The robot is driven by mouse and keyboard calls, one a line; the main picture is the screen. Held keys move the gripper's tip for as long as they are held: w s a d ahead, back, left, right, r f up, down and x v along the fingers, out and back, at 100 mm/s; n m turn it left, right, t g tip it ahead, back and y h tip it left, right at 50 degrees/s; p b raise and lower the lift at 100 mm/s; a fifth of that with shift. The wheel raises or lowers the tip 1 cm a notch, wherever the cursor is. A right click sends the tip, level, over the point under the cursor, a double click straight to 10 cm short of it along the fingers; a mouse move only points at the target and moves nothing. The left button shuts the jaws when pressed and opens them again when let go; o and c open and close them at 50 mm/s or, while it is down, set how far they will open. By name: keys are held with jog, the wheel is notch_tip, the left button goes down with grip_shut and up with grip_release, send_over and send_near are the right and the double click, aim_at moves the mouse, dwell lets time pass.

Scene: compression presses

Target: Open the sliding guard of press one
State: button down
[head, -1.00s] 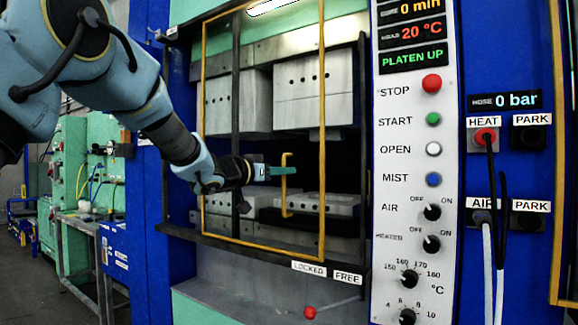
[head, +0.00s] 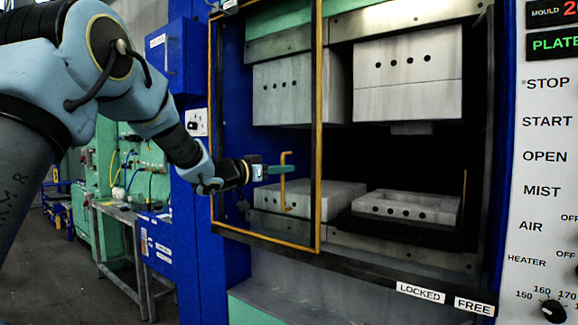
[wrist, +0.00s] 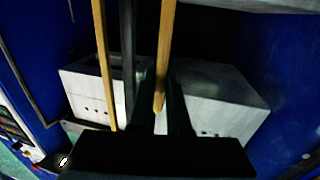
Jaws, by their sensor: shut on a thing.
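The sliding guard (head: 318,140) of the press is a yellow-edged frame with a dark inner bar. It stands in front of the left part of the press opening. The right part of the opening is uncovered, showing a grey mould block there. The guard's yellow handle (head: 283,190) is an upright bar near the frame's right side. My gripper (head: 280,170) reaches in from the left and is shut on the handle. In the wrist view the yellow handle (wrist: 165,50) runs between the dark fingers of my gripper (wrist: 158,100).
Grey upper blocks (head: 408,85) hang above lower mould blocks (head: 405,207). LOCKED and FREE labels (head: 420,292) are on the lower rail. A white control panel (head: 545,180) stands at the right. A blue cabinet (head: 180,60) and a metal bench (head: 110,205) are at the left.

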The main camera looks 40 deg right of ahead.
jog(key=shift+w+a, duration=0.25)
jog(key=shift+w, duration=0.55)
jog(key=c, duration=1.2)
grip_release()
jog(key=shift+o, duration=0.2)
jog(key=a+b, duration=0.3)
jog(key=a, duration=0.7)
jog(key=shift+s+a+b, duration=0.35)
jog(key=shift+a, duration=0.05)
